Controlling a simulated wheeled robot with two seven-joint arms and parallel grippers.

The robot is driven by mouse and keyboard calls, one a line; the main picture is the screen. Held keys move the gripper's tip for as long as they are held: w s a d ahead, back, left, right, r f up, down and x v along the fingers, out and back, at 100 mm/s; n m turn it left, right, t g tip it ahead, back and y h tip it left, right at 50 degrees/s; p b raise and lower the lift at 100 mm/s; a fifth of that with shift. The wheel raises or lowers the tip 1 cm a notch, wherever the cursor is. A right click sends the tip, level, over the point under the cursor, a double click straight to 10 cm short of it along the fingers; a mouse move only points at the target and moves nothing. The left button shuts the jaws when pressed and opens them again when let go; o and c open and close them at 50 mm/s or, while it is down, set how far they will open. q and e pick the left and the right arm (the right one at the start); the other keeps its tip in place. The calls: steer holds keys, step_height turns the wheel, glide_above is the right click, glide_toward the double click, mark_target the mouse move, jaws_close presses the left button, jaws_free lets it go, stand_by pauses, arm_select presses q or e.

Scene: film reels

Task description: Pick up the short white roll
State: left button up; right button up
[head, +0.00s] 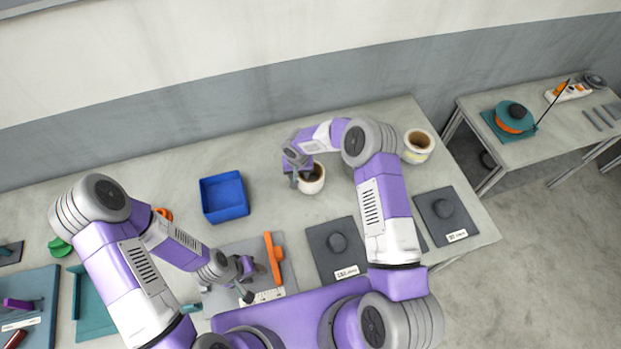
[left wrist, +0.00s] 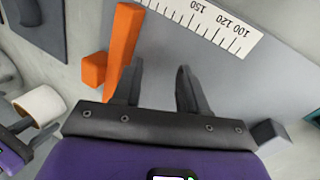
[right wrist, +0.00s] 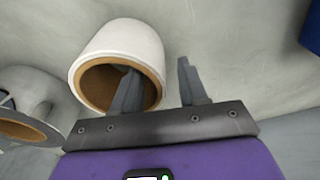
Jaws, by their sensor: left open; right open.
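The short white roll (head: 315,187) stands on the table with its brown core opening up, under my right gripper (head: 300,177). In the right wrist view the white roll (right wrist: 128,42) shows large. My right gripper (right wrist: 158,88) is open, with one finger over or in the core opening and the other outside the wall. I cannot tell how deep the finger reaches. My left gripper (head: 256,281) is open and empty above a grey mat (head: 240,250). The white roll (left wrist: 40,105) also shows at the left of the left wrist view.
A taller cream roll (head: 418,146) stands at the table's right end. A grey roll (right wrist: 28,100) is beside the white one. A blue bin (head: 224,197) is to the left. An orange tool (head: 274,258) and a ruler (left wrist: 205,22) lie on the mat near my left gripper.

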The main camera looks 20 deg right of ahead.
steer(key=shift+f, duration=0.1)
jaws_close()
stand_by(0.4)
